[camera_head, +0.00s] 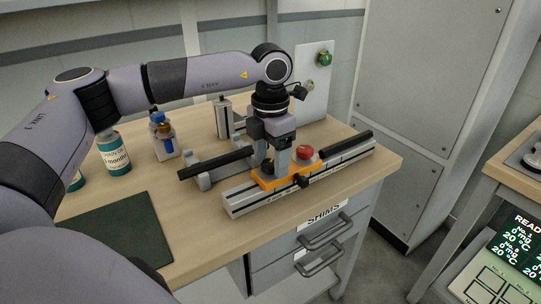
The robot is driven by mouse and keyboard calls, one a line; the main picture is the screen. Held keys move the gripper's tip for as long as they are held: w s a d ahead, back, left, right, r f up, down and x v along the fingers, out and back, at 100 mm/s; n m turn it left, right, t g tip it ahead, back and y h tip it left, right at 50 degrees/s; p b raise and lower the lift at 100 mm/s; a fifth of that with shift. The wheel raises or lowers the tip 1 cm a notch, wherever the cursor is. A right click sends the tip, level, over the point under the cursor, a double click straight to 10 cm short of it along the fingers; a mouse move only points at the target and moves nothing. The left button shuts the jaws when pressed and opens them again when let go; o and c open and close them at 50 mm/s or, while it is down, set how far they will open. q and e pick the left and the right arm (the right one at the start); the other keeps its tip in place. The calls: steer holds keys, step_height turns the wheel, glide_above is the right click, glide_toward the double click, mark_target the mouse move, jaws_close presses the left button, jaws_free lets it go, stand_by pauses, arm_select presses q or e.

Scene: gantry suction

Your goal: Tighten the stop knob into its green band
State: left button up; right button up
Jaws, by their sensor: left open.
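A silver rail (244,203) lies across the wooden bench with an orange carriage (270,182) on it. A red knob (305,152) on a pale round base stands at the carriage's right. A small black knob (302,181) sticks out of the front of the rail. I cannot tell which of these is the stop knob, and no green band can be made out on either. My left gripper (269,165) points down over the carriage, open, left of the red knob. Its fingertips are small and partly hidden, so contact is unclear. My right gripper is out of view.
A black bar (215,163) on grey supports lies behind the rail. A white panel (313,95) with a green knob (325,58) stands at the back. A bottle (162,138) and a labelled jar (114,154) stand left. A dark mat (116,236) lies front left.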

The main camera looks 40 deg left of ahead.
mark_target(270, 162)
arm_select(q)
steer(key=shift+r, duration=3.6)
steer(key=shift+s, duration=0.1)
